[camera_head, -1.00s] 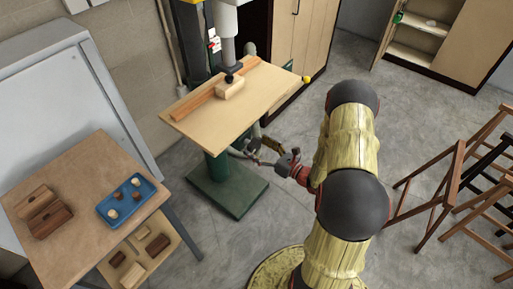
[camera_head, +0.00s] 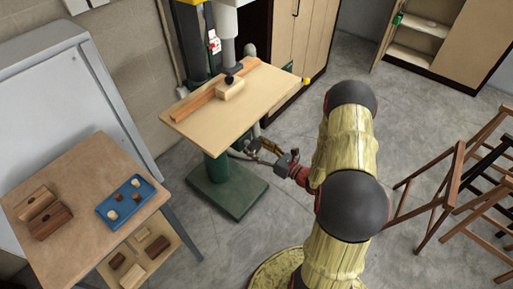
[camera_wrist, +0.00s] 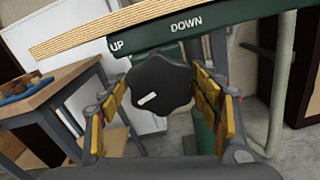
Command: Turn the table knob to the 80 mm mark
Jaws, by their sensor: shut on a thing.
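The table knob (camera_wrist: 158,84) is black and lobed, with a short white mark at its lower left, in the wrist view. It sits under the drill press table edge, below a green strip (camera_wrist: 205,28) lettered UP and DOWN. My gripper (camera_wrist: 163,95) has its yellow-padded fingers on either side of the knob and is shut on it. In the head view my gripper (camera_head: 264,150) reaches under the right side of the wooden drill press table (camera_head: 228,118); the knob is not clear there. I cannot make out a millimetre scale or an 80 mm mark.
A wooden fence (camera_head: 192,104) and a clamped block (camera_head: 230,90) lie on the drill press table. A side table (camera_head: 82,250) with a blue tray (camera_head: 153,190) stands at left. Wooden trestles (camera_head: 450,190) stand at right. The floor between is clear.

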